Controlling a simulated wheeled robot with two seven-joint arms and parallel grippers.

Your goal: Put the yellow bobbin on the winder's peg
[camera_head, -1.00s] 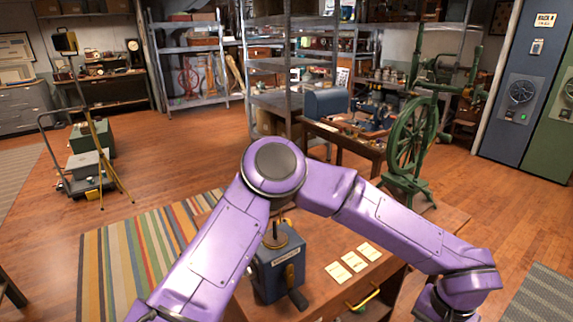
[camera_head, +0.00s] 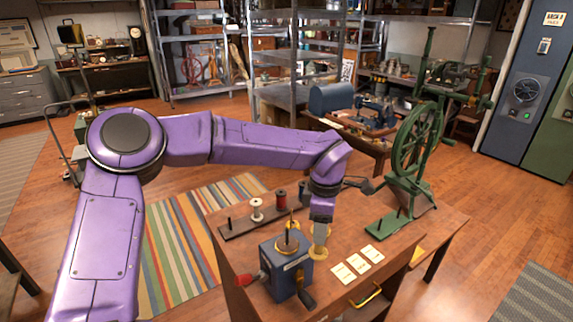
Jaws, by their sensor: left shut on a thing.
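The winder (camera_head: 281,272) is a blue box on the wooden table, with a brass disc (camera_head: 287,244) on top and a thin upright peg (camera_head: 291,224) rising from it. My left gripper (camera_head: 320,234) points down just right of the peg and is shut on the yellow bobbin (camera_head: 319,253). The bobbin's flanges show around the fingers, and its middle is partly hidden by them. The bobbin is beside the winder's top, apart from the peg. My right gripper is out of view.
A dark rack (camera_head: 240,228) behind the winder holds a white bobbin (camera_head: 257,210), a red bobbin (camera_head: 281,201) and a bare peg. Several paper cards (camera_head: 358,264) lie right of the winder. A green spinning wheel (camera_head: 412,150) stands at the table's back right.

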